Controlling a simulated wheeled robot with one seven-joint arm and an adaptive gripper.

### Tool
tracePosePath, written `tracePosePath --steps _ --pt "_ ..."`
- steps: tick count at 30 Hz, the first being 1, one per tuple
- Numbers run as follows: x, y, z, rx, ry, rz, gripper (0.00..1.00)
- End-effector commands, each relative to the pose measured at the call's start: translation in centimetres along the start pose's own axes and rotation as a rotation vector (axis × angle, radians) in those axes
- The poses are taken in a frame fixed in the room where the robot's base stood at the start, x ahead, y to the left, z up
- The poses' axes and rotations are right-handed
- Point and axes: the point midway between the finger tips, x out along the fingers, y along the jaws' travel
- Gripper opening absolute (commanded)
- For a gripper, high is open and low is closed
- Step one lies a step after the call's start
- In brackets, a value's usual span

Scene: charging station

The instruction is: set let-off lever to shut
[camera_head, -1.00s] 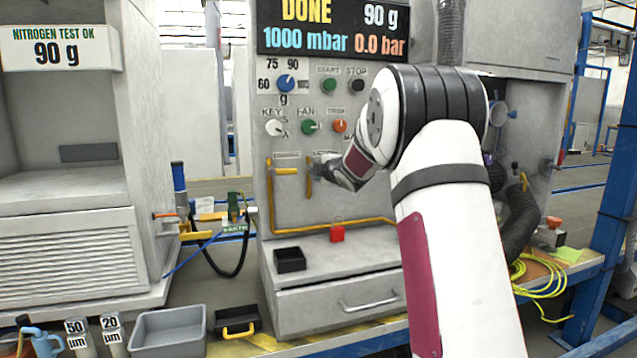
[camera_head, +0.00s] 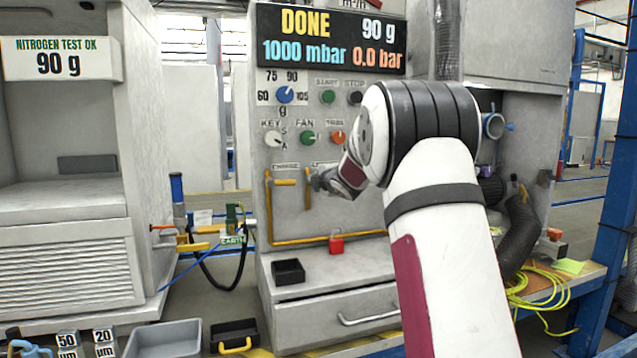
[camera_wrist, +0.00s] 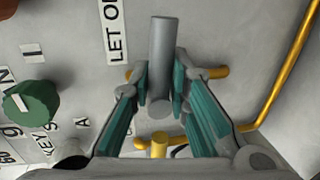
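The let-off fitting shows as an upright yellow bar (camera_head: 308,190) on the grey panel, right of the charge fitting (camera_head: 284,183). In the wrist view, a grey cylinder (camera_wrist: 163,60) lies across the yellow bar (camera_wrist: 221,72), beside a cut-off "LET O" label (camera_wrist: 115,30). I take the cylinder to be the lever's handle. My gripper (camera_head: 318,181) is at the let-off fitting and hides part of it. In the wrist view its two teal-padded fingers (camera_wrist: 162,82) flank the cylinder closely. I cannot tell whether both pads touch it.
Knobs, including green FAN (camera_head: 308,138) and orange TRIM (camera_head: 338,138), sit above the fitting. A yellow pipe (camera_head: 300,240) runs along the lower panel. A red padlock-like block (camera_head: 336,244) and a black tray (camera_head: 289,272) are on the ledge below.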

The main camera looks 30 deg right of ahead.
Motion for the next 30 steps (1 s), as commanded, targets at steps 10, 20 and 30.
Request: tracePosePath --steps 10,20,30 --pt "0.0 0.5 -0.7 0.0 0.012 0.01 0.35" --pt "-3.3 0.4 -0.5 0.001 0.009 0.009 0.35" --pt "-9.8 0.4 -0.6 0.0 0.013 0.012 0.35"
